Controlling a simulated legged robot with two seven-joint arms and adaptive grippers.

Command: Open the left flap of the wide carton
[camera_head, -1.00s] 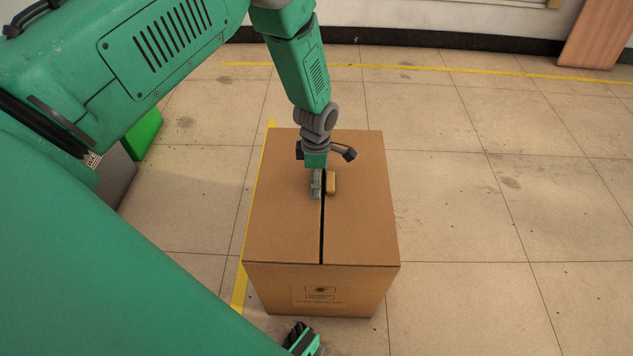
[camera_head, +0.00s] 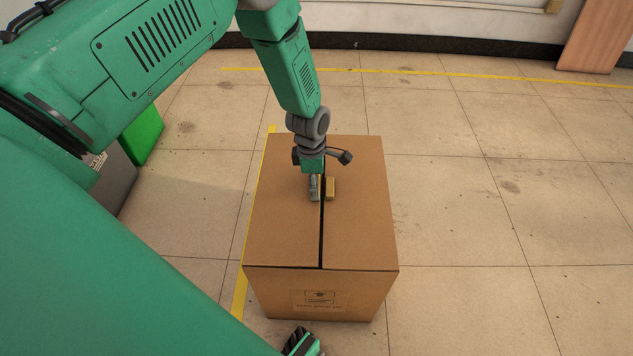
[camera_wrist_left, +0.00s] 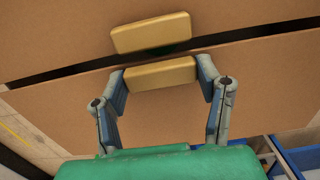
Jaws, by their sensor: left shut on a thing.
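The wide brown carton (camera_head: 345,290) stands on the floor with its left flap (camera_head: 283,225) and right flap (camera_head: 362,215) lying flat, a narrow dark slit between them. A gold block-shaped handle (camera_head: 330,189) sits on the right flap beside the slit. In the left wrist view it shows as the upper gold block (camera_wrist_left: 152,33). My left gripper (camera_head: 315,188) is at the left flap beside the slit. Its fingers are shut on the lower gold handle (camera_wrist_left: 160,73), one at each end. In the head view the gripper mostly hides this handle.
A yellow floor line (camera_head: 239,295) runs along the carton's left side. A green object (camera_head: 146,137) and a grey box stand at the left. The tiled floor (camera_head: 480,220) right of the carton is clear. A brown panel (camera_head: 594,40) leans at the back right.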

